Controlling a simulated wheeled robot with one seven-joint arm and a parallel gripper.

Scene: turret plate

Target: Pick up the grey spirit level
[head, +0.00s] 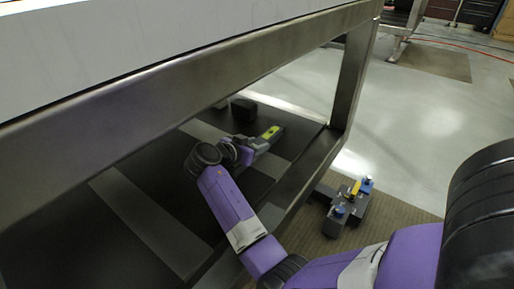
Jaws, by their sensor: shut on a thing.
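The grey spirit level (274,138) is under the bench, over the dark lower shelf (140,225). It is a short grey bar with a bright yellow-green patch on top. My gripper (250,149) reaches in under the bench top from the front and is shut on the near-left end of the level. My wrist hides part of that end and the fingertips are small in view. I cannot tell whether the level still touches the shelf.
A black block (243,109) stands behind the level. The bench's front beam (190,95) passes above my arm, and a leg (353,75) stands to the right. A dark piece with blue and yellow parts (345,205) lies on a brown mat outside.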

